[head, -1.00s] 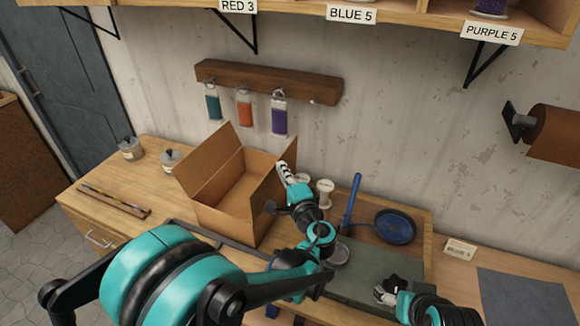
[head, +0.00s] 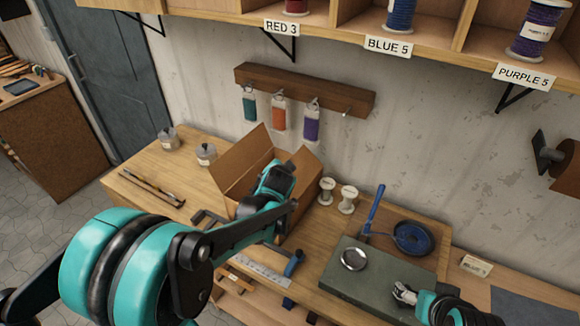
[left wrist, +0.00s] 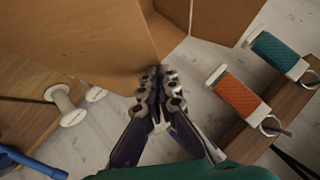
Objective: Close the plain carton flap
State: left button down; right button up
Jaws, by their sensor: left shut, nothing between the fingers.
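The open brown carton (head: 243,180) stands on the bench, with a flap (head: 246,163) standing up at its left and a panel (head: 306,163) at its right. I cannot tell which flap is the plain one. My left gripper is at the carton's right side in the head view, its fingers hidden by my own wrist. In the left wrist view my left gripper (left wrist: 158,72) is shut and empty, its tips at the edge of a brown carton panel (left wrist: 85,35); touching is unclear. My right gripper (head: 404,292) is over the green-grey mat, its opening unclear.
White spools (head: 347,198) stand right of the carton. A blue-handled tool (head: 375,210), a blue dish (head: 413,238) and a metal disc (head: 354,258) lie further right. Jars (head: 206,154) stand left.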

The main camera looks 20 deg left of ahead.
pick_arm(q)
jog(key=a+f+n+g+h+b, duration=0.1)
jog(key=a+f+n+h+b, duration=0.1)
jog(key=a+f+h, duration=0.1)
jog(key=shift+w+a+f+g+h, duration=0.3)
jog(key=shift+w+f+h, duration=0.25)
jog(key=shift+f, duration=0.75)
jog(key=shift+s+b, duration=0.1)
jog(key=shift+b, duration=0.2)
jog(key=shift+r, duration=0.1)
